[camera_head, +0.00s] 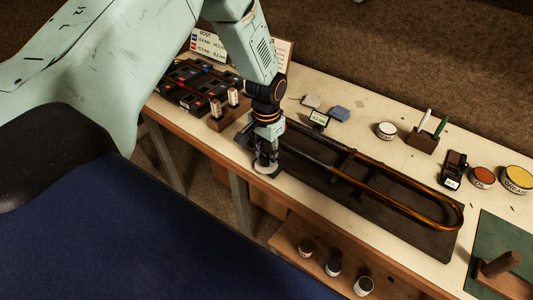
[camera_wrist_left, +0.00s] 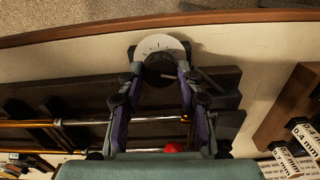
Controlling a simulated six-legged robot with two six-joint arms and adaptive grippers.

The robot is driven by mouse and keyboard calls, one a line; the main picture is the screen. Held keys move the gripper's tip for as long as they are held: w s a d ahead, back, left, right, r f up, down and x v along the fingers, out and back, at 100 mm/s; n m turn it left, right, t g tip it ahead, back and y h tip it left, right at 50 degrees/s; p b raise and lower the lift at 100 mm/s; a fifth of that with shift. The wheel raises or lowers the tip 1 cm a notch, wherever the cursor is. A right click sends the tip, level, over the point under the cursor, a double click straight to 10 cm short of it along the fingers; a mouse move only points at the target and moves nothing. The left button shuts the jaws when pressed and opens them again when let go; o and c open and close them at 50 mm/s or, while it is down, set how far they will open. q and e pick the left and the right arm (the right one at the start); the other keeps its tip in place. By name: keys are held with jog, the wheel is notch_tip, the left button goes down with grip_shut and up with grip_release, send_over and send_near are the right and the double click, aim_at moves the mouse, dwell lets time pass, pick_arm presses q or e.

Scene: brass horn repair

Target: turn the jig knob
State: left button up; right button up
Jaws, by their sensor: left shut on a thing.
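The jig knob (camera_wrist_left: 160,67) is dark and round and sits at the centre of a white dial (camera_wrist_left: 160,43) with tick marks. The dial's pale edge (camera_head: 265,169) shows under the fingers in the head view, where the knob itself is mostly hidden. My left gripper (camera_head: 266,158) comes down from above at the jig's left end. In the left wrist view its two fingers (camera_wrist_left: 159,72) are closed on opposite sides of the knob. The dark jig board (camera_head: 425,238) carries a long brass slide (camera_head: 458,213). My right gripper is not in view.
A wooden block with labelled pieces (camera_head: 231,106) and a dark tray (camera_head: 185,88) stand left of my arm. Jars (camera_head: 333,266) sit on a lower shelf.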

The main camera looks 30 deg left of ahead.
aim_at(266, 157)
pick_arm(q)
jog(key=shift+m, duration=1.3)
jog(key=o, duration=1.2)
jog(key=shift+s, duration=0.1)
jog(key=shift+c, duration=0.2)
jog(key=shift+r, duration=0.15)
notch_tip(266, 157, up, 12)
